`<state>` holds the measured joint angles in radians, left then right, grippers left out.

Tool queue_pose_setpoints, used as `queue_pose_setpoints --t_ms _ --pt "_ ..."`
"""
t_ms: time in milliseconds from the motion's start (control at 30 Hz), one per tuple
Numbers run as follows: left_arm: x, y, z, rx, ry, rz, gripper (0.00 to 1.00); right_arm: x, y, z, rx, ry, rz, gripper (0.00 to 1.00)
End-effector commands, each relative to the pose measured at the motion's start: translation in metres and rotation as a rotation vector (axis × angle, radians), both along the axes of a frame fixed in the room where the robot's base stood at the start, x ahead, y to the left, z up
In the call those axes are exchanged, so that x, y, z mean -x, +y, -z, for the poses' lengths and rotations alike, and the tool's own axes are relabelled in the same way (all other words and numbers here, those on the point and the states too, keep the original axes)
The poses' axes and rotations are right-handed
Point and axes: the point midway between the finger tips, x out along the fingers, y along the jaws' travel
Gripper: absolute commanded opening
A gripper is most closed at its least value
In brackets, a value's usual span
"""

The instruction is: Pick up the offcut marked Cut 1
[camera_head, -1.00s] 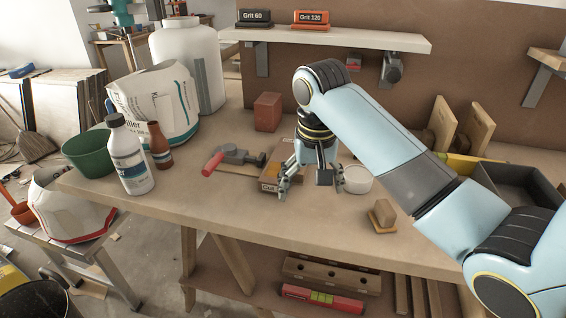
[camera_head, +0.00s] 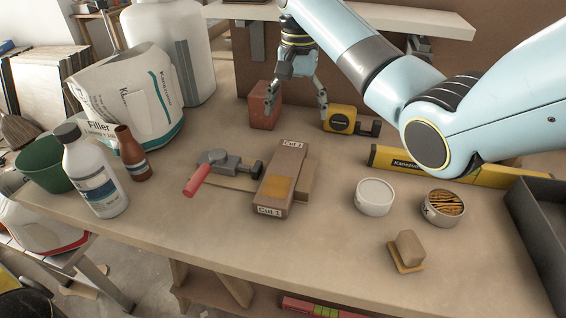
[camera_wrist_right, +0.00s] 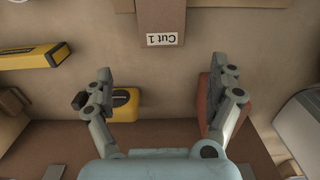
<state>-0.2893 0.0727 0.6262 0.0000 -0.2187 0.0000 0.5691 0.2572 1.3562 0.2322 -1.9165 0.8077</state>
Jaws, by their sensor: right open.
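A flat tan piece (camera_head: 307,183) shows beneath. In the right wrist view the Cut 1 label (camera_wrist_right: 161,40) is upside down, beyond the fingers. My right gripper (camera_head: 297,108) is open and empty, behind the stack and apart from it. My left gripper is not in view.
A red-brown block (camera_head: 265,106) and yellow tape measure (camera_head: 341,119) are close to the right fingers. A red-handled clamp (camera_head: 222,168) lies left of the stack. A white tub (camera_head: 374,197) and a tin (camera_head: 442,207) stand right. The front bench is mostly clear.

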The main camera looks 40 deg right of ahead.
Motion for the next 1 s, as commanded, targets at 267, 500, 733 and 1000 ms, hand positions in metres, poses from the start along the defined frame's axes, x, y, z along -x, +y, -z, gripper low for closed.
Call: queue_pose_setpoints --t_ms 267,500,733,1000 --pt "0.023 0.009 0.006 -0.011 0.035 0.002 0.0 0.001 0.001 0.043 0.0 0.003 0.0 0.9" --pt "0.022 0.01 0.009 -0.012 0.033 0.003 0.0 0.003 0.009 0.07 -0.002 0.004 -0.001 0.9" --pt "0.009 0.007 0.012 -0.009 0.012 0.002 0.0 0.004 0.011 0.098 0.001 0.002 -0.001 0.9" --pt "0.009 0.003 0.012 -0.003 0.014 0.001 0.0 0.003 0.01 0.099 0.0 0.0 -0.002 0.86"
